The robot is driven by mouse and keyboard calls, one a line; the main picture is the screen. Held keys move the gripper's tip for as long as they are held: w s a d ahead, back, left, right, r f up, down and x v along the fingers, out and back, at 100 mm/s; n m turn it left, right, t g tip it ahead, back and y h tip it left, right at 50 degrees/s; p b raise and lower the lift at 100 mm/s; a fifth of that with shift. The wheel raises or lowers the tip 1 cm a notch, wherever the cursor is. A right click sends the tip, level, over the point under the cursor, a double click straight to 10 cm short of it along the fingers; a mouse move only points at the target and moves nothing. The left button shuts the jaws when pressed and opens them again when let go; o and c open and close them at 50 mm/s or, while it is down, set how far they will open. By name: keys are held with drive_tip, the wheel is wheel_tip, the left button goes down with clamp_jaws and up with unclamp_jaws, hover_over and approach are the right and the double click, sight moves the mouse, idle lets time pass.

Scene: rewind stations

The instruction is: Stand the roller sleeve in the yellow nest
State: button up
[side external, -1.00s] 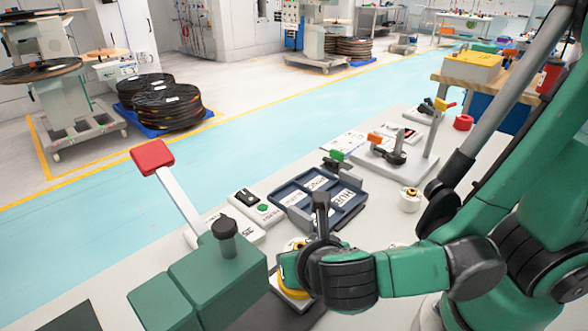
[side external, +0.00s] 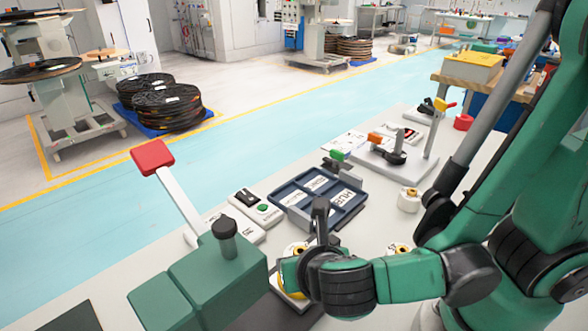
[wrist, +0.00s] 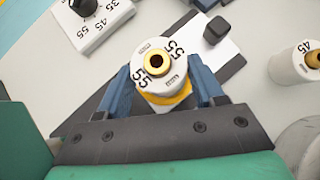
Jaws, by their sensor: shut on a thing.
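The roller sleeve (wrist: 158,72) is white, marked 55, with a brass-coloured core. In the wrist view it stands upright between the two blue fingers of my gripper (wrist: 162,88), which is shut on it. The yellow nest (wrist: 170,101) shows as a yellow rim just below the sleeve. I cannot tell whether the sleeve is fully seated in it. In the side view my gripper (side external: 291,272) is low over the yellow nest (side external: 293,293), and hides most of the nest and sleeve.
Another white roller, marked 45 (wrist: 297,63), stands to the right in the wrist view. A dial box (wrist: 92,18) with a black knob is at upper left. In the side view a blue tray (side external: 318,198) lies behind my gripper and a green block with a red-tipped lever (side external: 215,275) stands left.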

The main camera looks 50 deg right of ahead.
drive_tip(key=shift+f, duration=0.1)
drive_tip(key=o, duration=1.4)
drive_tip(key=shift+v, duration=2.85)
drive_tip(key=shift+d, duration=0.1)
